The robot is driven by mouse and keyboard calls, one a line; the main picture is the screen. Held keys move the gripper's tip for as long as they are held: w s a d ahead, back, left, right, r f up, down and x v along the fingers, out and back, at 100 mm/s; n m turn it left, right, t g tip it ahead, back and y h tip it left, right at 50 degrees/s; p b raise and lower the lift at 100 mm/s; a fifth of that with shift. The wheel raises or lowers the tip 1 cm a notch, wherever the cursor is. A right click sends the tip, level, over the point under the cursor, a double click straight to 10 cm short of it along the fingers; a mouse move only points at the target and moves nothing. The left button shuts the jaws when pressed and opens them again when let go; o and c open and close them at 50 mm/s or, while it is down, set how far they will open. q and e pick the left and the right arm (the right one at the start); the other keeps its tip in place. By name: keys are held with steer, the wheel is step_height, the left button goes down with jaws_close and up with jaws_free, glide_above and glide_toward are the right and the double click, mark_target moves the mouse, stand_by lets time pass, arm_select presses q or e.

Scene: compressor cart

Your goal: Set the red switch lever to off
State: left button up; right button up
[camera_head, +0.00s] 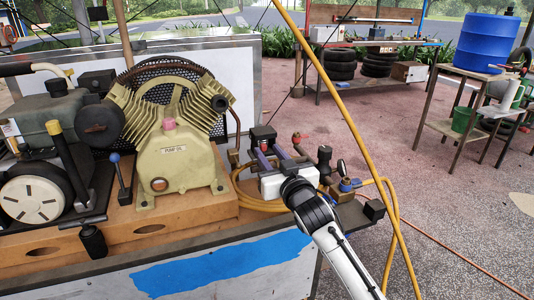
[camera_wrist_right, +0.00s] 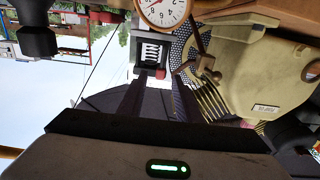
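My right gripper (camera_head: 270,152) is in the middle of the head view, its arm coming in from the lower right. Its two dark fingers are apart, with nothing seen between them, and point at a black switch box (camera_head: 263,136) beside the compressor. In the right wrist view the gripper (camera_wrist_right: 158,82) also shows open, with the box (camera_wrist_right: 152,52) and its pale coiled spring just beyond the fingertips. I cannot make out the red lever or its setting with certainty. A small red knob (camera_head: 296,138) shows right of the box in the head view. My left gripper is not in view.
The beige compressor pump (camera_head: 175,160) stands close left of the gripper. A round gauge (camera_wrist_right: 162,10) is near the box. Brass fittings (camera_head: 346,186) and a yellow hose (camera_head: 388,235) lie to the right. Open paved floor (camera_head: 450,220) is beyond.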

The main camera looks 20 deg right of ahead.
steer(key=shift+w, duration=0.9)
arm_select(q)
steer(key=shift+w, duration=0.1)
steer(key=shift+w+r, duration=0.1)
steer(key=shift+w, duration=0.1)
arm_select(e)
jaws_close()
steer(key=shift+a, duration=0.1)
